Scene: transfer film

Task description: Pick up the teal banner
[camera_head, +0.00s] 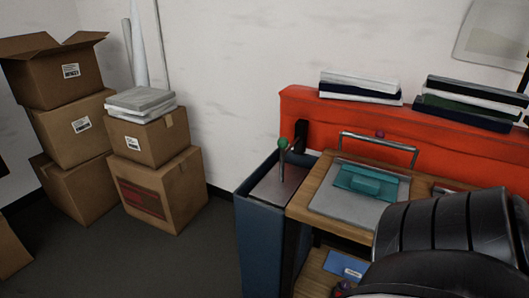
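Neither of my grippers shows in the head view.
A metal bar frame (378,136) stands behind the plate. Stacked cardboard boxes (160,190) stand far left.

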